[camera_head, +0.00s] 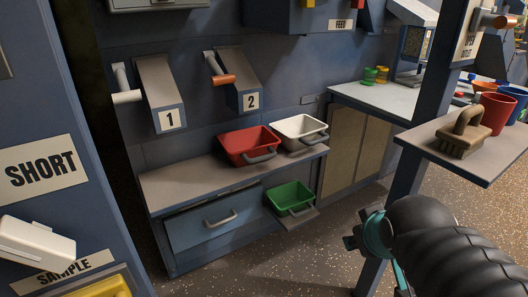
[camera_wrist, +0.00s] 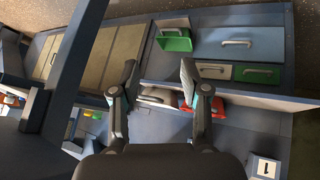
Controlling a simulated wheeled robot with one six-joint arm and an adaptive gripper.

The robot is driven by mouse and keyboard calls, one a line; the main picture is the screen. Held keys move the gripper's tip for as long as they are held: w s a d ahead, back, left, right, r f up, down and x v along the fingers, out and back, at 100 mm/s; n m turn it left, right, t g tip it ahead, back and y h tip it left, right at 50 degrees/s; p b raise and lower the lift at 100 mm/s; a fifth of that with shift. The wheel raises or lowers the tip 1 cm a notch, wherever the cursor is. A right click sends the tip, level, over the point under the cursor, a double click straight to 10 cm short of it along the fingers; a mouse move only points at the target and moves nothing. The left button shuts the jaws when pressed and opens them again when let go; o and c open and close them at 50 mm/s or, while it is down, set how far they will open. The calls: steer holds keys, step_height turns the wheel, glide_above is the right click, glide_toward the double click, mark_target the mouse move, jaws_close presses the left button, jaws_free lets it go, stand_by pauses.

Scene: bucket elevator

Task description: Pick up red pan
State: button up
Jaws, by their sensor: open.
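The red pan (camera_head: 240,140) sits on the shelf below the number 2 chute, its grey handle toward the front right. In the wrist view the red pan (camera_wrist: 218,106) is partly hidden behind a finger. A white pan (camera_head: 300,127) stands close on its right. My gripper (camera_wrist: 160,72) is open and empty, its two fingers spread apart. In the head view my gripper (camera_head: 372,240) is at the lower right, well apart from the red pan.
The pans' shelf (camera_head: 170,192) has bare room at its left. A green pan (camera_head: 289,196) sits lower, beside a blue drawer (camera_head: 213,217). A blue post (camera_head: 405,170) stands near my arm, under a side shelf (camera_head: 440,172) with a brush (camera_head: 463,138) and red cup (camera_head: 494,110).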

steer(key=w+a+n+t+b, duration=0.1)
steer(key=w+a+n+t, duration=0.15)
steer(key=w+n, duration=0.4)
steer(key=n+t+y+b, duration=0.2)
steer(key=n+t+y, duration=0.2)
steer(key=n+y, duration=0.7)
glide_toward(260, 160)
steer(key=w+a+h, duration=0.1)
steer(key=w+a, duration=0.1)
steer(key=w, duration=0.1)
steer(key=w+a+n+h, duration=0.1)
steer(key=w+a, duration=0.1)
steer(key=w+a+n+h, duration=0.1)
steer(key=w+a, duration=0.1)
steer(key=w, duration=0.1)
steer(key=shift+w+a+f+n+g, duration=0.1)
steer(key=shift+w+f+n+g, duration=0.15)
steer(key=shift+w, duration=0.1)
jaws_close()
